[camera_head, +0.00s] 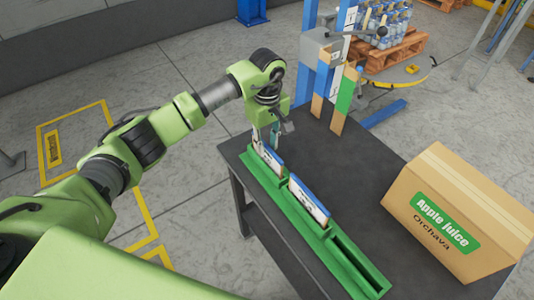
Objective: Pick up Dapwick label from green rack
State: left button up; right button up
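The green rack (357,262) lies along the near edge of a dark table. Two thin upright labels with blue tops and white faces stand in it: a far one (270,160) and a nearer one (309,201). Their print is too small to read, so I cannot tell which is Dapwick. The rack's near slot is empty. My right gripper is out of view.
A cardboard box marked Apple juice Orchava (455,215) stands on the table's right side. The table middle is clear. A pallet of bottles (390,50) is behind.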

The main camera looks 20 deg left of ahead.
pick_arm(q)
jog(key=shift+f, duration=0.9)
grip_shut()
